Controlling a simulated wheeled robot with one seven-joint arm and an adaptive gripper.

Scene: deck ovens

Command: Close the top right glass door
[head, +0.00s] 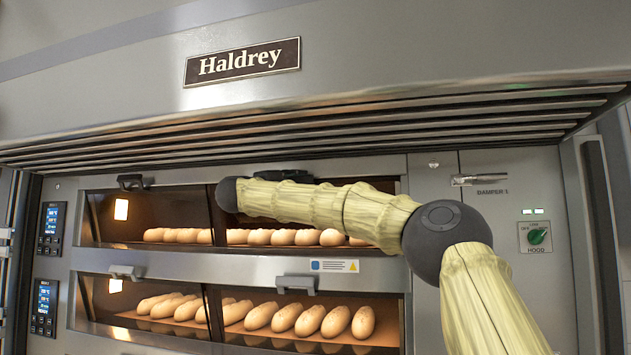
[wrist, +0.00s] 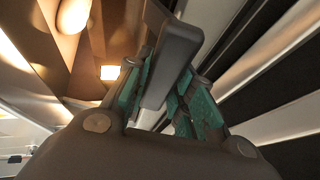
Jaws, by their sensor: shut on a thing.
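The top right glass door (head: 300,215) is in the upper deck of the oven in the head view, partly behind my forearm. Pale loaves show in the chamber there. I cannot tell how far the door stands open. A dark shape at its upper edge, just above my forearm, is where its handle (wrist: 172,58) is. In the wrist view this handle is a dark grey bar running between the teal pads of my gripper (wrist: 165,92). My gripper is shut on it. In the head view my forearm hides most of the gripper.
The top left door (head: 130,215) is beside it, with its own handle (head: 130,182). The lower deck (head: 240,315) has glass fronts, handles and more loaves. A hood with slats (head: 330,125) overhangs above. Control panels (head: 50,228) are at left, a damper and hood switch (head: 535,236) at right.

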